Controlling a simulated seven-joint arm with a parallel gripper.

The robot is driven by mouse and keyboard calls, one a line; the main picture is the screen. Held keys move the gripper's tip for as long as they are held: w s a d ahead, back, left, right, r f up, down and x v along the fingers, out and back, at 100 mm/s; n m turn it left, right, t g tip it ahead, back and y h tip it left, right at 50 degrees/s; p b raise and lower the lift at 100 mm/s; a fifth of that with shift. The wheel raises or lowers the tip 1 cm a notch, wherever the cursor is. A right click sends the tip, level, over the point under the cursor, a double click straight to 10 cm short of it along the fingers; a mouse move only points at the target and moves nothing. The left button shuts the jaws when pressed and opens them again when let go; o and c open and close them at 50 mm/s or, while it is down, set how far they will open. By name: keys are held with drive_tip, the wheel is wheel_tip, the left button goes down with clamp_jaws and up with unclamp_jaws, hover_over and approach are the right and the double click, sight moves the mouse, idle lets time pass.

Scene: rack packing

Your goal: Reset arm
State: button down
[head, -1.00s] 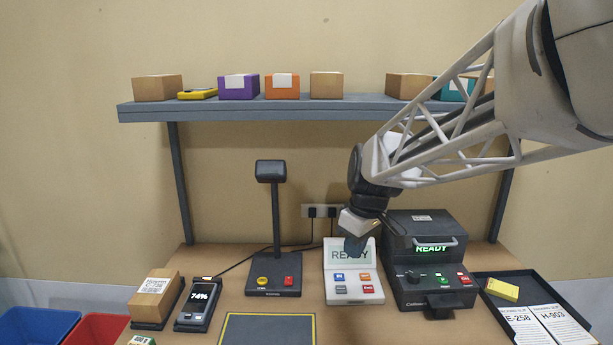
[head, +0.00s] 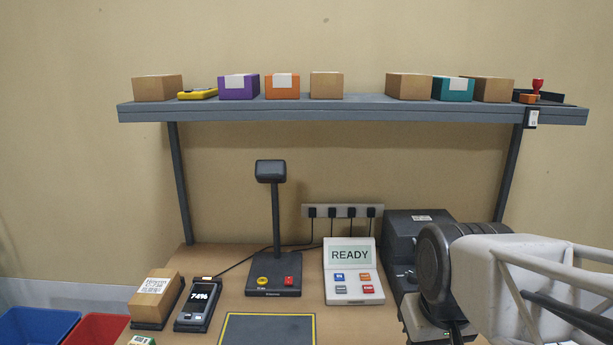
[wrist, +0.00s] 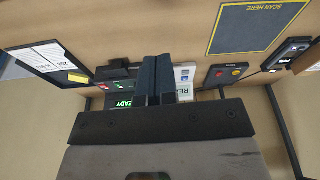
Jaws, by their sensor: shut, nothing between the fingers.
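My arm reaches in from the right in the head view, low over the right part of the table. The fingertips lie outside or behind my wrist there. In the wrist view my gripper (wrist: 154,62) shows its two dark fingers pressed together, with nothing between them. The fingers hang in front of the labelling machine and the keypad unit, apart from the table as far as I can tell.
A shelf (head: 350,115) spans the back with several boxes, a yellow device (head: 198,94) and a red stamp (head: 537,88). A scanner stand (head: 275,215), a handheld terminal (head: 199,300) and a brown box (head: 155,298) stand left. A black tray (wrist: 35,28) with papers shows in the wrist view.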

drive_tip(key=shift+s+d+f+m, duration=0.2)
drive_tip(key=shift+s+f+m, duration=0.05)
drive_tip(key=shift+s, duration=0.45)
drive_tip(key=shift+s+d+f+m, duration=0.15)
drive_tip(key=shift+s+f+m, duration=0.1)
drive_tip(key=shift+s, duration=0.4)
drive_tip(key=c, duration=1.8)
unclamp_jaws()
drive_tip(key=shift+c, duration=0.2)
